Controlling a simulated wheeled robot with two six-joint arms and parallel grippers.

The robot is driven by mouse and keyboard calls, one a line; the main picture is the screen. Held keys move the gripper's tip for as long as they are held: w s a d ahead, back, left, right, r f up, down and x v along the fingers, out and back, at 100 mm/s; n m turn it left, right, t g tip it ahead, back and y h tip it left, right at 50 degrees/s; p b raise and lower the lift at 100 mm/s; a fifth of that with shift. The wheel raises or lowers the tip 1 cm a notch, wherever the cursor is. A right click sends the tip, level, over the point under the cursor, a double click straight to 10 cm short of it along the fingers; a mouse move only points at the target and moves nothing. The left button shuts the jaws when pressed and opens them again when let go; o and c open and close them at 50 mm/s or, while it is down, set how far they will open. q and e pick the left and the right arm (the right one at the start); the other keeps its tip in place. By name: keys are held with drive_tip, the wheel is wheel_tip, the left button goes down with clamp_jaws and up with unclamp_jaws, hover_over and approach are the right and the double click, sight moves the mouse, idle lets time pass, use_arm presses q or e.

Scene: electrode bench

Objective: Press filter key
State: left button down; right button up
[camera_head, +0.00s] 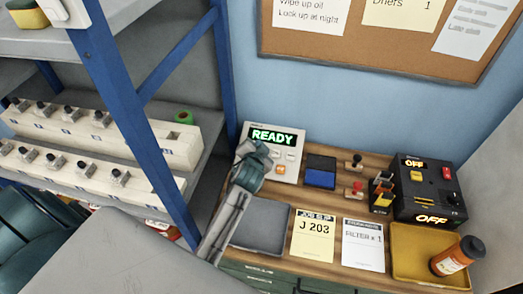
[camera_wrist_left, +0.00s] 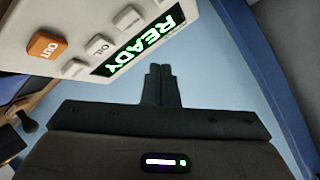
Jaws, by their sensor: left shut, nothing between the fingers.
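A pale control panel (camera_head: 289,141) stands at the back left of the wooden bench, its green display reading READY. In the left wrist view the panel (camera_wrist_left: 60,18) appears turned over at upper left. It has an orange key marked OUT (camera_wrist_left: 46,46), a pale key that seems to read OIL (camera_wrist_left: 101,46), and other pale keys (camera_wrist_left: 128,17). I cannot make out a filter label. My left gripper (camera_head: 247,150) is at the panel's left side and covers part of its face. Its fingers (camera_wrist_left: 160,70) are shut and empty, seen against the blue wall. My right gripper is not in view.
A blue-posted shelf (camera_head: 160,130) stands close on the left. A black box reading OFF (camera_head: 428,190), stamps, a blue pad (camera_head: 320,179), a job card (camera_head: 313,236), a filter card (camera_head: 363,244), a grey tray (camera_head: 262,237) and a yellow tray (camera_head: 412,252) with an orange bottle (camera_head: 457,256) fill the bench.

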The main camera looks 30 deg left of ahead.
use_arm(q)
drive_tip(key=f, duration=0.1)
drive_tip(key=w+f+b, duration=0.1)
drive_tip(key=f, duration=0.1)
drive_tip(key=shift+a+f+b, duration=0.15)
drive_tip(key=shift+a+b, duration=0.05)
drive_tip(key=shift+b, duration=0.1)
drive_tip(key=shift+w+f, duration=0.3)
drive_tip(key=shift+f, duration=0.1)
idle(0.8)
idle(0.6)
drive_tip(key=shift+b, duration=0.3)
drive_tip(key=shift+w+f, duration=0.1)
drive_tip(key=shift+f, duration=0.2)
